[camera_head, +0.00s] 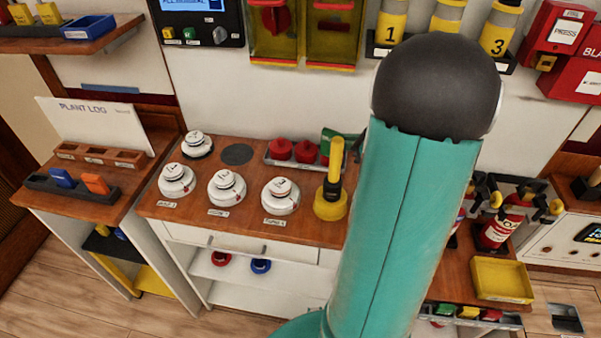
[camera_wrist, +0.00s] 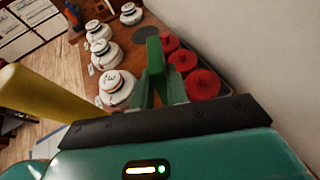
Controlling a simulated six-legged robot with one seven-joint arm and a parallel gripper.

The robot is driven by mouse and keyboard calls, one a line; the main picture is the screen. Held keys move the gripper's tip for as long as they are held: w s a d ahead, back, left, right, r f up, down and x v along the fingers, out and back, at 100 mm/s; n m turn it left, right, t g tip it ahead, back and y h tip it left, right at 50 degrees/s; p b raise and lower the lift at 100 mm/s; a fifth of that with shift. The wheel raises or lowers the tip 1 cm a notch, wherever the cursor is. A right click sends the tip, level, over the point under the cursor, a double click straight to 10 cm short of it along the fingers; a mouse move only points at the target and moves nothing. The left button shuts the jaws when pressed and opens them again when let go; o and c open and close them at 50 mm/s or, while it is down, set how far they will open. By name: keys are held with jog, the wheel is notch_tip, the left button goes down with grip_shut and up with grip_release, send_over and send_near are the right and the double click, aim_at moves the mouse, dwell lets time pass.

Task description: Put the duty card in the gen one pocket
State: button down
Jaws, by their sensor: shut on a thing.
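My gripper (camera_wrist: 157,92) is shut on a green card-like piece (camera_wrist: 154,55), which I take to be the duty card. The piece stands up between the fingers, above the bench beside the red knobs. In the head view the green piece (camera_head: 328,138) shows partly behind my arm, and most of the gripper is hidden. A wooden rack with labelled pockets (camera_head: 99,153) lies on the left desk below the plant log board. Its labels are too small to read, so I cannot tell which is the gen one pocket. The gripper is far to the right of this rack.
A dark holder (camera_head: 72,188) with a blue card (camera_head: 63,178) and an orange card (camera_head: 96,184) lies in front of the rack. White round detectors (camera_head: 227,187) and a yellow upright tool (camera_head: 332,195) stand on the bench. Red knobs (camera_head: 281,149) sit in a tray.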

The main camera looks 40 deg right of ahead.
jog(key=f, duration=0.6)
jog(key=shift+s, duration=0.25)
jog(key=shift+w+f, duration=0.15)
jog(key=shift+f, duration=1.4)
jog(key=shift+f, duration=0.1)
jog(key=c, duration=1.4)
grip_release()
